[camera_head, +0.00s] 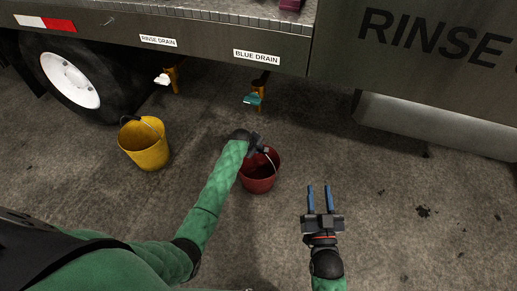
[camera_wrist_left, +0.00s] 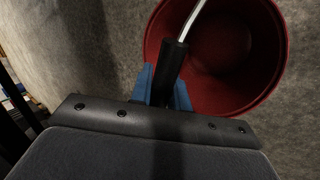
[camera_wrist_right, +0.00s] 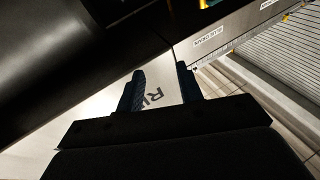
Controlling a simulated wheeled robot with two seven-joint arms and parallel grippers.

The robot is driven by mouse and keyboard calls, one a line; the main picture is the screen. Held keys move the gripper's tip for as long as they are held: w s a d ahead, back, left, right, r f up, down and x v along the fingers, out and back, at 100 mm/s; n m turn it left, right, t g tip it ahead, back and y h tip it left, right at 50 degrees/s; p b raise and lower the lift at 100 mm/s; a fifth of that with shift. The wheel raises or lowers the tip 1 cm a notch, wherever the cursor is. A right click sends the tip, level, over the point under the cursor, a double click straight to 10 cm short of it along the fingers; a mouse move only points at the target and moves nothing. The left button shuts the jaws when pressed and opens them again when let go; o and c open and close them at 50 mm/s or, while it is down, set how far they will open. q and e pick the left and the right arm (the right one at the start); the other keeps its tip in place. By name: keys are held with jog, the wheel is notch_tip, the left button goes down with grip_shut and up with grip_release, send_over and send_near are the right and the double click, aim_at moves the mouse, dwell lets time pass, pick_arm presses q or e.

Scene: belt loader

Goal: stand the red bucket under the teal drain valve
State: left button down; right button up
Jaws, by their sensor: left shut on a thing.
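The red bucket (camera_head: 259,178) is near the middle of the head view, upright, in front of and below the teal drain valve (camera_head: 253,99) under the sign "BLUE DRAIN". I cannot tell whether it touches the floor. My left gripper (camera_head: 262,149) is shut on the bucket's handle grip. In the left wrist view the dark grip (camera_wrist_left: 172,68) sits between the blue fingers, and the empty-looking inside of the bucket (camera_wrist_left: 225,50) shows beyond. My right gripper (camera_head: 319,190) is open and empty, to the right of the bucket.
A yellow bucket (camera_head: 145,145) stands at the left, near the wheel (camera_head: 70,80). Another drain valve with a pale handle (camera_head: 162,79) hangs under the sign "RINSE DRAIN". The truck's side (camera_head: 200,40) overhangs the drains. A grey cylinder (camera_head: 435,125) lies low at the right. Floor below the teal valve looks clear.

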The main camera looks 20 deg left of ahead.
jog(key=shift+f, duration=0.2)
pick_arm(q)
jog(key=c, duration=1.3)
grip_release()
jog(key=shift+f, duration=0.1)
jog(key=shift+c, duration=0.2)
pick_arm(e)
jog(key=shift+f, duration=0.15)
